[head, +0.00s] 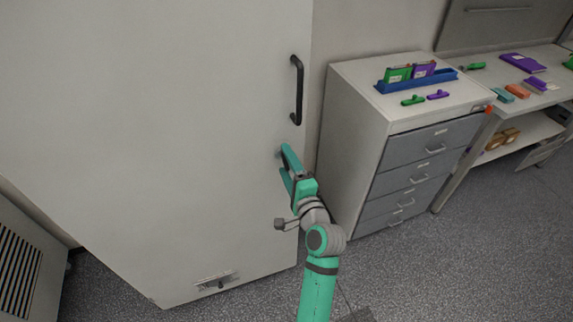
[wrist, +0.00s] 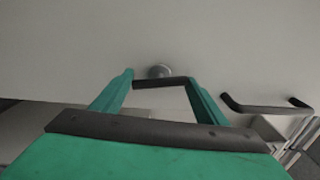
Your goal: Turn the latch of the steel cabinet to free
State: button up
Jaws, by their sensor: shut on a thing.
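The steel cabinet (head: 165,130) is tall and pale grey, and its door fills the left of the head view. The latch (wrist: 160,71) shows in the wrist view as a round grey hub with a dark bar (wrist: 160,82) in front of it. My gripper (wrist: 159,80) has its green fingers on either side of this bar and is shut on it. In the head view, my gripper (head: 284,159) is at the door's right edge, below the black door handle (head: 298,90); the latch is mostly hidden there. The handle also shows at right in the wrist view (wrist: 265,107).
A drawer unit (head: 350,130) stands close to the cabinet's right, with a blue tray (head: 420,82) and small green and purple items on top. A workbench (head: 545,90) is farther right. A vented unit (head: 22,265) stands at lower left. Open floor (head: 480,250) lies at lower right.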

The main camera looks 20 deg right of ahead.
jog(key=shift+d+f+m, duration=0.15)
jog(key=shift+f+m, duration=0.2)
jog(key=shift+m, duration=0.35)
jog(key=shift+w, duration=0.1)
jog(key=shift+d, duration=0.15)
jog(key=shift+f, duration=0.1)
jog(key=o, duration=0.9)
jog(key=shift+a, duration=0.3)
jog(key=shift+r, duration=0.25)
jog(key=s, duration=1.1)
